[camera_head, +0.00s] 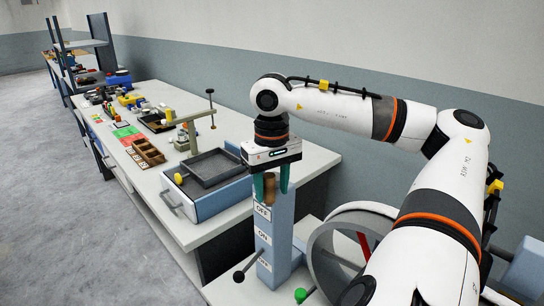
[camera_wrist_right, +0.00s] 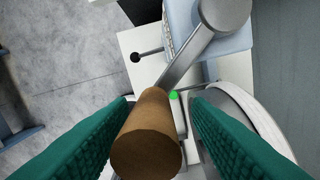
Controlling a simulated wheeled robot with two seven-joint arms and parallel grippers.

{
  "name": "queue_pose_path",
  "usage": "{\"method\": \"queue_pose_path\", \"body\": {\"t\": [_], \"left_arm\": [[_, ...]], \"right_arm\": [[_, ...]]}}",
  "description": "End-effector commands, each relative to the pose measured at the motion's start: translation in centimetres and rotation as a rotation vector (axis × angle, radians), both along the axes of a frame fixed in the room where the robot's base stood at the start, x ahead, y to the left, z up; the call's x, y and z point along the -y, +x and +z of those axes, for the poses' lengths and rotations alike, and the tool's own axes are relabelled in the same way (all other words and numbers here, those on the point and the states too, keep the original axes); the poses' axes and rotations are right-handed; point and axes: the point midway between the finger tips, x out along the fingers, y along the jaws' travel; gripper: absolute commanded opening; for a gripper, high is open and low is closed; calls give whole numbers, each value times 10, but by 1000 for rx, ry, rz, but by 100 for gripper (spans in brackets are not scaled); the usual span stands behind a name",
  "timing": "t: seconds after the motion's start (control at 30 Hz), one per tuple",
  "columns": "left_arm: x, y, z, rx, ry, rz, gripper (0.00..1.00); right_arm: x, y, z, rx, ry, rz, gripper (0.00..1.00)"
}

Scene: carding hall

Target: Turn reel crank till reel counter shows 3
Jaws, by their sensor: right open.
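My right gripper (camera_head: 270,188) is open, with its green fingers pointing down above the blue-grey post (camera_head: 273,240). The brown wooden handle of the reel crank (camera_head: 269,187) stands between the fingers. In the right wrist view the handle (camera_wrist_right: 146,145) lies between the two open fingers (camera_wrist_right: 164,98), with a gap visible on the right side. The grey metal crank arm (camera_wrist_right: 187,62) runs from the handle up to a round hub. The reel (camera_head: 362,212), a wheel with a pale rim and a red mark, is partly hidden by my right arm. I cannot make out the reel counter or its number. My left gripper is out of view.
A lever with a black knob (camera_head: 238,276) sticks out left of the post. A green button (camera_head: 300,294) sits low beside the reel. The long table (camera_head: 205,225) at left carries a grey-blue tray box (camera_head: 200,207) and several small items. Bare floor lies further left.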

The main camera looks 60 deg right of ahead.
Motion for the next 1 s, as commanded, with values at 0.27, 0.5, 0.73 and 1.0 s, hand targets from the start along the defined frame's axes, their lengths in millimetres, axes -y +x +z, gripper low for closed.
{"method": "queue_pose_path", "body": {"t": [0.27, 0.5, 0.73, 1.0], "left_arm": [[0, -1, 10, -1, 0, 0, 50], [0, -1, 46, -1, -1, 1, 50], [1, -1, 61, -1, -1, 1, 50], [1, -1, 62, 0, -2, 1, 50]], "right_arm": [[0, 0, 33, 1, 4, 2, 45], [2, -1, 89, -3, 1, -2, 45], [3, -1, 115, -2, -1, -4, 45], [2, -1, 120, 0, 1, -2, 45]]}}
